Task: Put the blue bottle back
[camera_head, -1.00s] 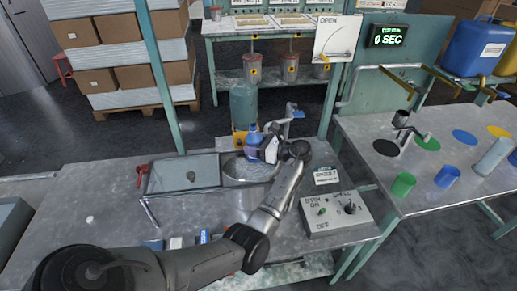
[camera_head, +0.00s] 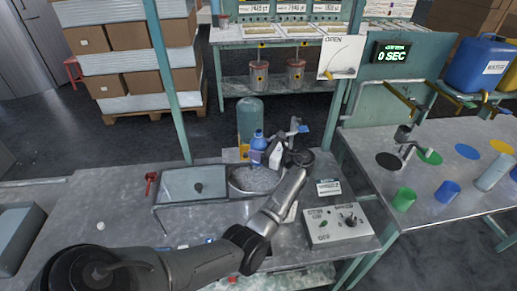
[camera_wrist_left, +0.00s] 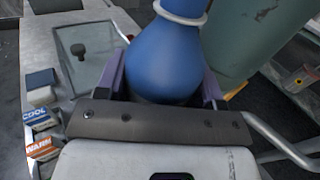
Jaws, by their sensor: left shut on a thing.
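My right gripper is not in view.
A green cylinder (camera_head: 250,118) stands close behind the bottle.

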